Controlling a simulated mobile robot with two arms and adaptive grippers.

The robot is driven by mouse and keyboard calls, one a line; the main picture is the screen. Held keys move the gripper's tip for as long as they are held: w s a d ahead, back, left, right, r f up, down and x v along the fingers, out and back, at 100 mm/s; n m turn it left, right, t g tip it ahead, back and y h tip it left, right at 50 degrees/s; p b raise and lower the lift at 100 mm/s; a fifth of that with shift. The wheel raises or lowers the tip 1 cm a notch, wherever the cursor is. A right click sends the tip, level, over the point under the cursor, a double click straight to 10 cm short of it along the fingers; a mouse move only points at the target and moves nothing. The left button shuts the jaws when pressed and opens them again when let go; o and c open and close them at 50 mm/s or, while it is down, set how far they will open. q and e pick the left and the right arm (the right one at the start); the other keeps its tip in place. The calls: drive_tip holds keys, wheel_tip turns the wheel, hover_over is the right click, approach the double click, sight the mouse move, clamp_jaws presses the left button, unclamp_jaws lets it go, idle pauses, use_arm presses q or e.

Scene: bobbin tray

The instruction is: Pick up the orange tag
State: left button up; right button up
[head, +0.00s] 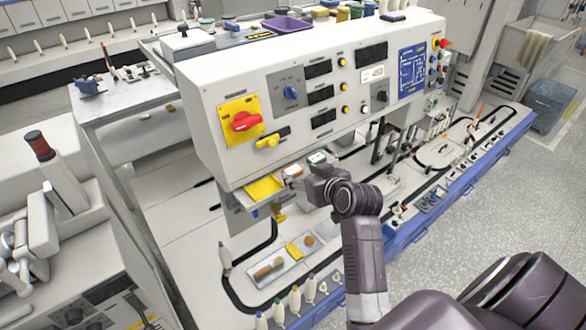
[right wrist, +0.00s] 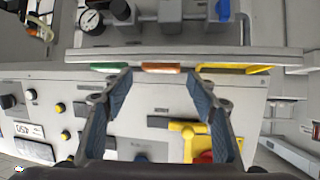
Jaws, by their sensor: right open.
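The orange tag (right wrist: 160,68) shows in the right wrist view as a small orange strip at the edge of a grey ledge, between a green tag (right wrist: 108,66) and a yellow piece (right wrist: 236,68). My right gripper (right wrist: 160,84) is open, with one finger on each side of the orange tag in that picture. Nothing is between the fingers that I can see as held. In the head view my right gripper (head: 304,180) is at the lower front of the white control cabinet, close to the orange tag (head: 293,171), which is small and partly hidden there. My left gripper is not in view.
The white cabinet (head: 215,125) with a red switch (head: 244,121) rises just above the gripper. Below is a bench with several bobbins and a small tray (head: 262,284).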

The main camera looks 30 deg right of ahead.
sight(293, 170)
drive_tip(key=shift+p+x, duration=0.55)
drive_tip(key=shift+x, duration=1.3)
drive_tip(key=shift+a+r, duration=0.1)
drive_tip(key=c, duration=0.7)
